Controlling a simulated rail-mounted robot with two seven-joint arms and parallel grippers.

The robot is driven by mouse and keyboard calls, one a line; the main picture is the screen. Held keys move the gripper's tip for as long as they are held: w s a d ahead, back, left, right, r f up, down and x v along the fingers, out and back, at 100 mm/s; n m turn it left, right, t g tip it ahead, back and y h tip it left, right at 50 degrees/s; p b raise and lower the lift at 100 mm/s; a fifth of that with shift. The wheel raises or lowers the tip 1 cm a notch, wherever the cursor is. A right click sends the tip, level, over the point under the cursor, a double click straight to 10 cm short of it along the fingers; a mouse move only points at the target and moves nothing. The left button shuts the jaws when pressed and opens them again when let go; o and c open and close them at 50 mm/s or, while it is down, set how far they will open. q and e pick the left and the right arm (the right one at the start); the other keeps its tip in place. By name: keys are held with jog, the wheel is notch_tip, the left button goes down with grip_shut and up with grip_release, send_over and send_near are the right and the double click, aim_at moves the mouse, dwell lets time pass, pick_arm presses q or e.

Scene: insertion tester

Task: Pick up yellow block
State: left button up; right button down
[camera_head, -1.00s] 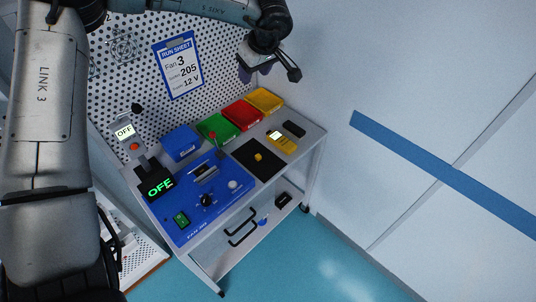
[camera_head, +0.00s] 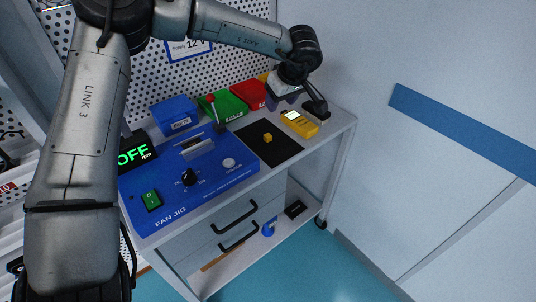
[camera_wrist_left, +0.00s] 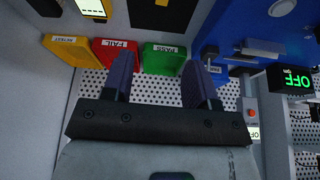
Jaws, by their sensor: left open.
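The small yellow block (camera_head: 267,138) sits on a black mat (camera_head: 282,151) on the bench top, right of the blue fan jig. In the left wrist view the block (camera_wrist_left: 162,3) is cut by the top edge, on the dark mat (camera_wrist_left: 150,18). My left gripper (camera_head: 283,101) is above the back of the bench, near the red and yellow bins, behind the block and apart from it. In the left wrist view its two purple fingers (camera_wrist_left: 160,75) are spread with nothing between them. My right gripper is not in view.
Blue (camera_head: 174,114), green (camera_head: 228,105) and red (camera_head: 249,93) bins line the back edge by a perforated panel. A yellow meter (camera_head: 299,124) lies right of the mat. The blue fan jig (camera_head: 200,175) has a raised lever and knobs. A wall stands at right.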

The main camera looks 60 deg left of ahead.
pick_arm(q)
notch_tip(320, 180, down, 4)
jog(key=r+b, duration=0.1)
jog(key=b, duration=0.4)
send_over(268, 135)
jog(key=d, duration=0.2)
jog(key=f, duration=0.8)
jog(key=shift+w+d, duration=0.15)
jog(key=shift+d, duration=0.05)
jog(key=b+x, duration=0.3)
jog(key=x, duration=0.1)
jog(key=shift+f, duration=0.1)
jog(key=shift+a+f+b, duration=0.25)
jog(key=shift+f+b, duration=0.1)
jog(key=shift+f, duration=0.05)
jog(key=shift+r, duration=0.1)
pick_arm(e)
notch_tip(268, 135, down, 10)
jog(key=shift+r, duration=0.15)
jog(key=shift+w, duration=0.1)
pick_arm(q)
grip_shut()
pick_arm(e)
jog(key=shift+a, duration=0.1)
